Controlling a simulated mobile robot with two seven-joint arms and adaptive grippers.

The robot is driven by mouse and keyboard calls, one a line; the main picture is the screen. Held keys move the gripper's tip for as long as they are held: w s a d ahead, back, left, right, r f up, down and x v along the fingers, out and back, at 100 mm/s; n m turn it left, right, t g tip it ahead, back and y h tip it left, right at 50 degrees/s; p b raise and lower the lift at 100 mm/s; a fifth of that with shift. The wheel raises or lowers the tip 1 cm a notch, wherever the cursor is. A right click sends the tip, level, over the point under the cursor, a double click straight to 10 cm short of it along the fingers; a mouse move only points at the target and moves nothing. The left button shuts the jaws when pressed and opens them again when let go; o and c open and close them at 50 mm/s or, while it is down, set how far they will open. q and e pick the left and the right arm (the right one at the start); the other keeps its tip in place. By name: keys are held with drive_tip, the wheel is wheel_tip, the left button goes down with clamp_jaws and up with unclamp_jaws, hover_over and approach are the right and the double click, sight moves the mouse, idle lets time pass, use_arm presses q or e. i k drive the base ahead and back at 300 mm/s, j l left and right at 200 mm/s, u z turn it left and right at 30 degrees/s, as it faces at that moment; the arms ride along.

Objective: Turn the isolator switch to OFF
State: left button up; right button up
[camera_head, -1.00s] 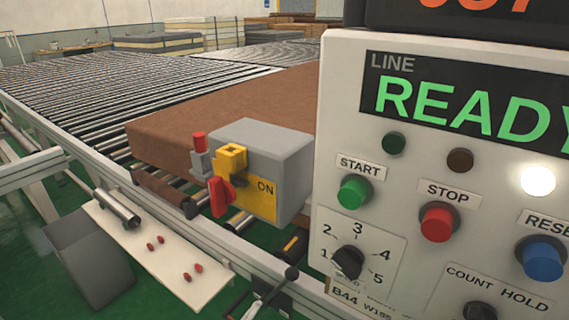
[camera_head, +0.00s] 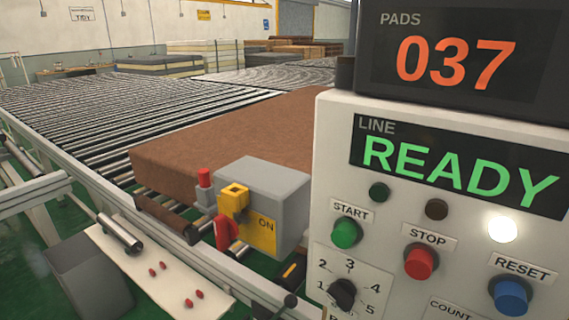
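The isolator switch is a grey box (camera_head: 270,190) with a yellow plate (camera_head: 262,234) marked ON on its front. A red handle (camera_head: 225,232) hangs at the plate's left side, pointing roughly downward. A yellow block (camera_head: 234,197) sits above the handle, partly hiding it. Neither of my grippers is in view.
A control panel (camera_head: 335,130) fills the right side, with START (camera_head: 346,233), STOP (camera_head: 421,262) and RESET (camera_head: 511,296) buttons and a READY display. A brown pad (camera_head: 220,140) lies on the roller conveyor (camera_head: 90,115) behind the switch. A white shelf (camera_head: 150,275) holds small red pieces.

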sight(226, 229)
drive_tip(key=k+l+z, duration=0.35)
drive_tip(key=k+l, duration=0.25)
drive_tip(key=l, duration=0.25)
